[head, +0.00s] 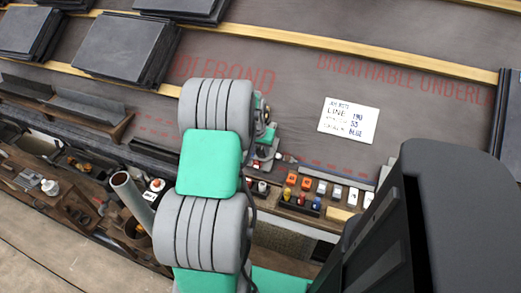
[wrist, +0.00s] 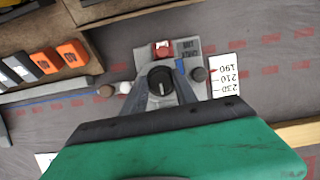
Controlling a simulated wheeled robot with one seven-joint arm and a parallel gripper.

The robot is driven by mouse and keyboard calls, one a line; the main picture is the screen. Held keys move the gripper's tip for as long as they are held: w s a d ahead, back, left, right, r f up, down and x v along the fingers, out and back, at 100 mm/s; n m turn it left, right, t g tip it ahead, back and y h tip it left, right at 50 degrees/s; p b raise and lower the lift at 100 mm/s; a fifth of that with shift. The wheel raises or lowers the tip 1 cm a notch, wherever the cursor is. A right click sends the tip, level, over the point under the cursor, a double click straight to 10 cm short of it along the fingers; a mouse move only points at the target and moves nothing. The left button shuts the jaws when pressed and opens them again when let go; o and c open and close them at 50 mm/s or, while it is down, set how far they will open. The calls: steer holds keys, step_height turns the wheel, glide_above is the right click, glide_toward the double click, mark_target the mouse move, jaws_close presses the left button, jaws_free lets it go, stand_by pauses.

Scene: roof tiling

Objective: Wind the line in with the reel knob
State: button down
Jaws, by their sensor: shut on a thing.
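In the wrist view my gripper (wrist: 160,92) has its two grey fingers closed on either side of a round black knob (wrist: 160,78) with a pale mark on top. The knob is on a grey plate (wrist: 142,58) lying on the dark underlay. The plate also carries a red part (wrist: 162,50), a dark label (wrist: 188,48) and a smaller dark knob (wrist: 199,74). A blue line (wrist: 50,102) runs along the underlay to the left. In the head view my arm hides the fingertips and most of the plate.
A white scale card (wrist: 226,75) lies right of the plate. Orange blocks (wrist: 72,53) sit in a tray at the left. In the head view a note card (head: 348,120) lies on the underlay, dark tiles (head: 127,48) are stacked at upper left, and wooden battens (head: 400,62) cross the roof.

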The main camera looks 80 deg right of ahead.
steer(key=c, duration=1)
jaws_free()
steer(key=p+v, duration=0.1)
steer(key=v, duration=0.6)
steer(key=shift+a+r, duration=0.15)
steer(key=shift+r, duration=0.2)
